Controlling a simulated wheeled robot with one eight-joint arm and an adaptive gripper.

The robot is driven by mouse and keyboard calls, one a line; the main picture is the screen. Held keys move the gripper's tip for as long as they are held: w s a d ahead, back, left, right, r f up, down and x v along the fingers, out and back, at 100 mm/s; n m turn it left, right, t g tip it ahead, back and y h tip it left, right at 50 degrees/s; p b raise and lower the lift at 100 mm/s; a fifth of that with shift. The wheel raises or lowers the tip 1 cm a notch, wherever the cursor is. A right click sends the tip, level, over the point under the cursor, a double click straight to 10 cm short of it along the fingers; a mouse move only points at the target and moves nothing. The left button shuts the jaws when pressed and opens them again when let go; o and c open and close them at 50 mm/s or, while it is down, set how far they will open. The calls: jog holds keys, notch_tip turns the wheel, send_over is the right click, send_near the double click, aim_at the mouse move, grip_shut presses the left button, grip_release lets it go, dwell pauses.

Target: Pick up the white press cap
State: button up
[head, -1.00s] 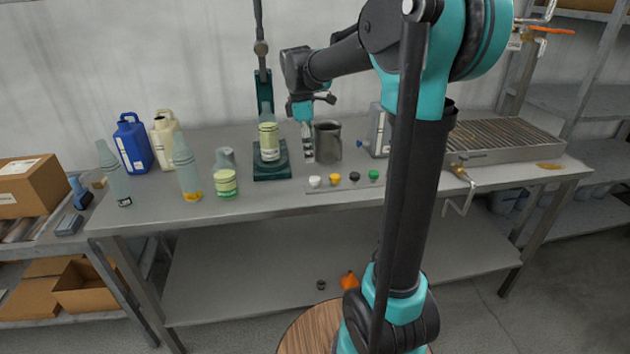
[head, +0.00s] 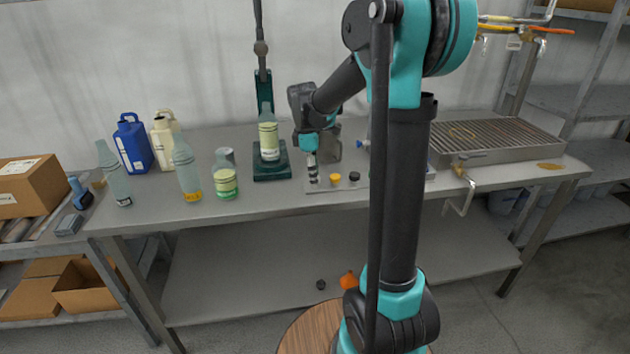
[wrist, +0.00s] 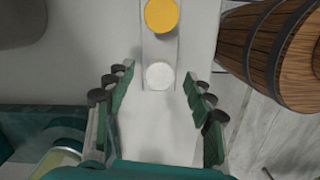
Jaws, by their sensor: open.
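The white press cap (wrist: 159,76) sits at the end of a row of caps on a narrow strip, and in the wrist view it lies just beyond and between my fingertips. In the head view my gripper (head: 313,176) points down over that end of the strip and hides the white cap. In the wrist view my gripper (wrist: 156,84) is open, with one finger on each side and nothing between them. I cannot tell how high the fingers are above the cap.
A yellow cap (head: 335,178) and a black cap (head: 354,176) stand beside it on the strip. The green press stand (head: 271,172) with a bottle is to the left. A grey metal cup (head: 328,150) stands behind my gripper.

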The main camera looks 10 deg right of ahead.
jog(key=shift+c, duration=0.5)
jog(key=c, duration=0.6)
jog(key=shift+r, duration=0.15)
jog(key=shift+c, duration=0.2)
